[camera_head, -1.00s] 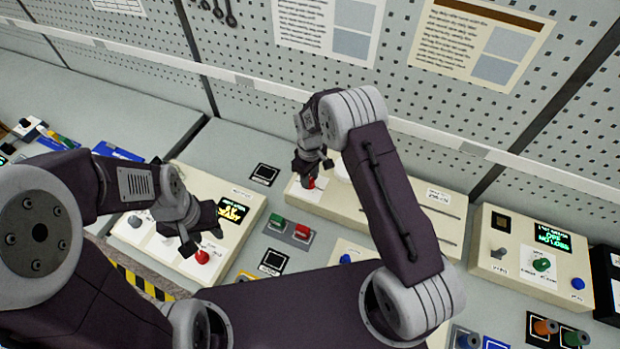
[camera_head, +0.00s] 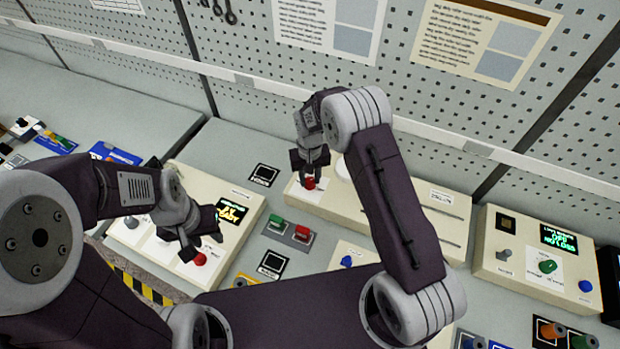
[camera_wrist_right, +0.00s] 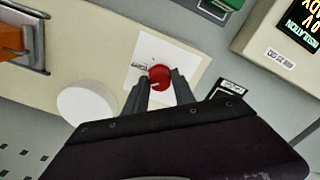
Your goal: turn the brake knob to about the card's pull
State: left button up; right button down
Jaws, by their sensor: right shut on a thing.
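A red knob (camera_head: 309,184), apparently the brake knob, stands on a white label patch on the long cream panel (camera_head: 424,214). My right gripper (camera_head: 311,171) reaches down to it from above. In the right wrist view the red knob (camera_wrist_right: 160,76) sits between the tips of the right gripper's two dark fingers (camera_wrist_right: 162,86), which are shut on it. A white pointer mark and small lettering show beside it, too small to read. My left gripper (camera_head: 203,238) is open and empty above the left cream box (camera_head: 247,203), near another red knob (camera_head: 199,259). Printed cards (camera_head: 485,38) hang on the pegboard, their text unreadable.
A white round disc (camera_wrist_right: 87,105) stands close beside the knob. Green and red buttons (camera_head: 288,229) lie between the boxes. A cream box with a green knob (camera_head: 547,267) and display stands at the right. The pegboard wall (camera_head: 260,105) rises behind the bench.

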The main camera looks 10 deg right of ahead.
aim_at(310, 180)
jog(key=shift+s+f, duration=0.15)
jog(key=shift+s, duration=0.05)
dwell(0.4)
jog(key=c, duration=1.4)
grip_release()
jog(key=o, duration=0.4)
jog(key=shift+w, duration=0.1)
jog(key=shift+c, duration=0.2)
jog(key=shift+w, duration=0.15)
notch_tip(310, 180, up, 9)
jog(key=b, duration=0.1)
